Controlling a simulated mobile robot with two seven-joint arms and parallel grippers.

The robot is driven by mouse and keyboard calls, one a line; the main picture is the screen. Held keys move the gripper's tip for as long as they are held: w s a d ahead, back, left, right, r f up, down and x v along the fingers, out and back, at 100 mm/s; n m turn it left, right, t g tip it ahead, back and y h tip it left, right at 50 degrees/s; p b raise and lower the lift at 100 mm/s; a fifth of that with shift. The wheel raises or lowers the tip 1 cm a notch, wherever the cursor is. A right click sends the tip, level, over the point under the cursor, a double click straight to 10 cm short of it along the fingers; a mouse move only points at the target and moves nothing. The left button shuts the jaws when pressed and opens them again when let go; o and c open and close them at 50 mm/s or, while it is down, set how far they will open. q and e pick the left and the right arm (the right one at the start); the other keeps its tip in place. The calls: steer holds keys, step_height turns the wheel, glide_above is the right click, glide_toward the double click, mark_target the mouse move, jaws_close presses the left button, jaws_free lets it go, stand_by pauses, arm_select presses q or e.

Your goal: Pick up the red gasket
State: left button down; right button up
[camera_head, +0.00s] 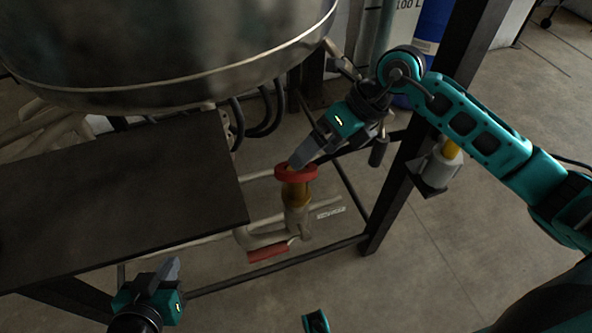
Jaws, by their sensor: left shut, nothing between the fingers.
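The red gasket (310,173) is a flat red ring at the top of a brass-coloured fitting on an upright pipe (297,215), right of the dark table. My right gripper (296,164) comes down from the upper right. Its grey fingertips overlap the ring's far and middle part in the picture. I cannot tell whether they grip it, touch it or hover above. My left gripper (173,268) is low at the left, in front of the table's near edge. Its fingers are shut and empty, well away from the gasket.
A dark flat tabletop (120,190) fills the left, under a large metal vessel (170,60). A red handle (268,251) sits on the lower pipe. A dark frame post (400,190) stands right of the fitting.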

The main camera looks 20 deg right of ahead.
steer(key=shift+x, duration=1.2)
steer(key=b+x, duration=0.1)
steer(key=x, duration=0.3)
steer(key=shift+a+f, duration=0.25)
steer(key=shift+f, duration=0.05)
steer(key=shift+c, duration=0.4)
steer(key=c, duration=0.8)
steer(key=shift+w+r, duration=0.1)
steer(key=shift+r, duration=0.05)
